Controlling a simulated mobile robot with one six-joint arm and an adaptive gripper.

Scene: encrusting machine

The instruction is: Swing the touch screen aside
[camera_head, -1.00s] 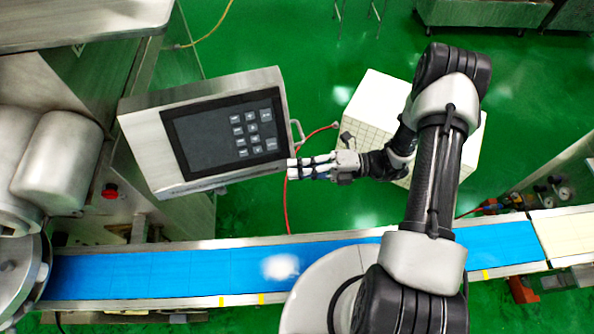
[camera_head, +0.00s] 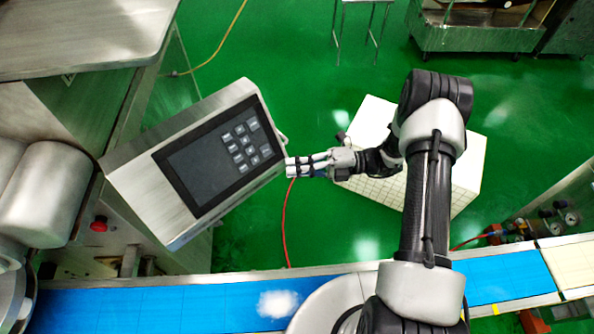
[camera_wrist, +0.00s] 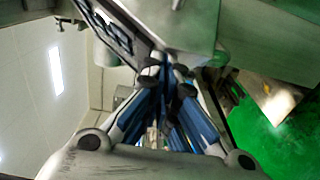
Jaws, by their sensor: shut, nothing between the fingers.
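The touch screen (camera_head: 212,160) is a dark panel with a keypad in a silver metal housing at the left of the head view. It stands turned at a slant, its right end higher than its left. My gripper (camera_head: 290,167) is shut and empty, its fingertips at the right edge of the housing. I cannot tell whether they touch it. In the wrist view, the fingertips of my gripper (camera_wrist: 165,62) come together just below the edge of the housing (camera_wrist: 180,22). The handle on the housing's right side is mostly hidden.
A blue conveyor belt (camera_head: 190,310) with a white lump (camera_head: 278,303) runs along the bottom. A white tiled box (camera_head: 455,180) stands behind my arm. A red button (camera_head: 99,223) is on the machine at left. Green floor (camera_head: 310,65) is open beyond the screen.

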